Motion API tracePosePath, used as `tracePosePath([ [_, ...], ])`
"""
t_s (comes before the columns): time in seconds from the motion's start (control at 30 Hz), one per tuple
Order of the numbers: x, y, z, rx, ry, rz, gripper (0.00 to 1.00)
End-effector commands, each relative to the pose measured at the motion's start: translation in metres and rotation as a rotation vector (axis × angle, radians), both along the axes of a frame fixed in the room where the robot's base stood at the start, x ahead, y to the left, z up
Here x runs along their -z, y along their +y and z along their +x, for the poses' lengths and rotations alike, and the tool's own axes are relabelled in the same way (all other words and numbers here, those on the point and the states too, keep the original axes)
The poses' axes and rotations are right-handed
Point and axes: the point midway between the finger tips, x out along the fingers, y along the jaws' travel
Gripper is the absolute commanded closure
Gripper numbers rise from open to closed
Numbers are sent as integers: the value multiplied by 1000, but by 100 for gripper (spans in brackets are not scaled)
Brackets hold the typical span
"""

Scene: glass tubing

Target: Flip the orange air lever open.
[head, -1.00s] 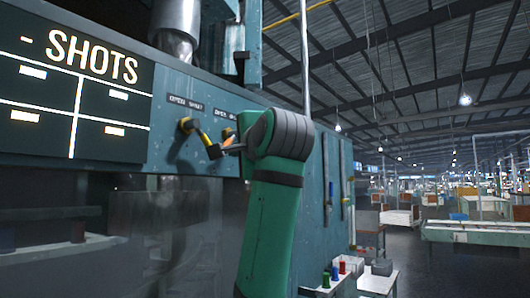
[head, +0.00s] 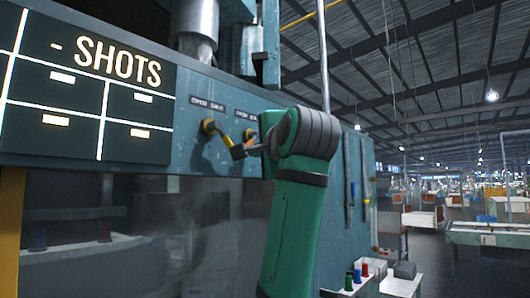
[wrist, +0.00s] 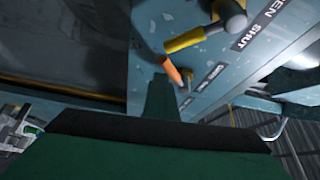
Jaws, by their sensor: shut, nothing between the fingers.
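The orange air lever (wrist: 173,71) shows in the wrist view on the teal panel, with its mount below right, under a small label. The tip of my gripper (wrist: 159,82) is just to its left; I cannot tell whether they touch.
A yellow lever (wrist: 186,40) with a dark pivot, labelled open and shut, sits close beside the orange one. It also shows in the head view (head: 220,136). A shots board (head: 85,80) hangs to the left. Several coloured spools (head: 357,275) stand at the lower right.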

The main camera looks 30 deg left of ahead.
Motion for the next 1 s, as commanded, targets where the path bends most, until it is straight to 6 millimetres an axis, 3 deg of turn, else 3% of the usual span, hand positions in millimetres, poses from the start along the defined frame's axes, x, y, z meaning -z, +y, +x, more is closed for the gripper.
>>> tracePosePath([
  [0.07, -4, -2, -4, -7, -18, 13, 100],
  [0.27, 27, -19, 17, 11, 0, 5, 100],
  [0.5, 8, -64, -8, 22, -1, 5, 100],
  [0.73, -4, -81, -30, 7, 4, 2, 100],
  [1.0, -8, -91, -37, 6, 5, 0, 100],
])
